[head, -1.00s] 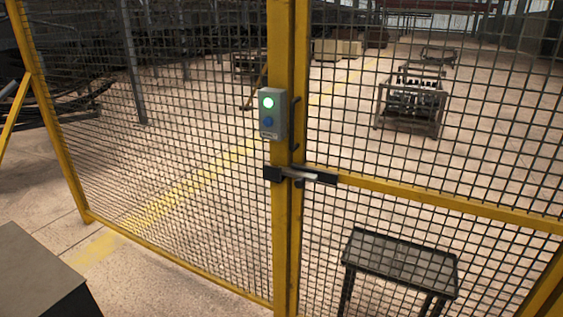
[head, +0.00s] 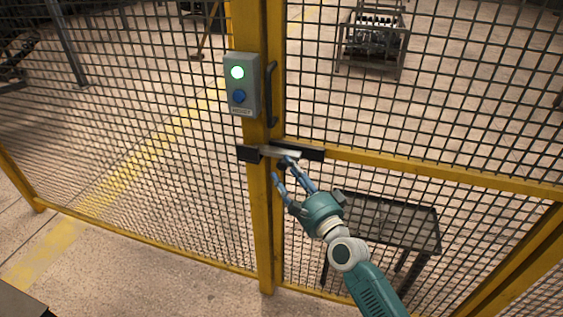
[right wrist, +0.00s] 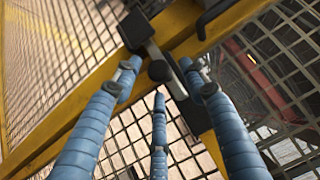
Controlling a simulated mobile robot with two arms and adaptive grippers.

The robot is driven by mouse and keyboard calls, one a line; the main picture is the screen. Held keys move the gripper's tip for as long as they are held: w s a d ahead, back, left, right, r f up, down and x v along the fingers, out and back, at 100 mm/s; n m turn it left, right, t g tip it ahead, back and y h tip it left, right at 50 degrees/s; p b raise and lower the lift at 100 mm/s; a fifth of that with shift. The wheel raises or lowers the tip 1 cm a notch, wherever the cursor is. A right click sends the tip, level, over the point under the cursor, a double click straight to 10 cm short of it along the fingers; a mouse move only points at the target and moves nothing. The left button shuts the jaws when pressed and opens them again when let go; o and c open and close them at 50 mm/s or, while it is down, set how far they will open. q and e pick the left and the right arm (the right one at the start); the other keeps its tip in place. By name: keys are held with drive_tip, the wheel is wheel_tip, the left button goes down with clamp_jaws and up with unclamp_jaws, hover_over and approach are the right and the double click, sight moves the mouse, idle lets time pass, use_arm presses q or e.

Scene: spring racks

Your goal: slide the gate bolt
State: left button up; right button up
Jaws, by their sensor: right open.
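The gate bolt (head: 280,152) is a silver bar lying across the gap between a black block (head: 248,153) on the yellow post and a black housing (head: 312,152) on the gate. My right gripper (head: 281,169) is open just below and in front of the bolt, with blue fingers pointing at it. In the right wrist view the fingers spread around the bolt's round dark knob (right wrist: 158,70), and the silver bar (right wrist: 153,52) runs behind it. I cannot tell whether any finger touches the knob. My left gripper is not in view.
A grey control box (head: 241,85) with a lit green light and a blue button sits on the post above the bolt. A black handle (head: 271,95) is beside it. Mesh panels fill both sides. A dark table (head: 400,222) stands behind the gate.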

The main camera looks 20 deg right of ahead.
sight(284, 168)
drive_tip(key=x, duration=0.3)
drive_tip(key=shift+w, duration=0.35)
drive_tip(key=c, duration=0.8)
clamp_jaws()
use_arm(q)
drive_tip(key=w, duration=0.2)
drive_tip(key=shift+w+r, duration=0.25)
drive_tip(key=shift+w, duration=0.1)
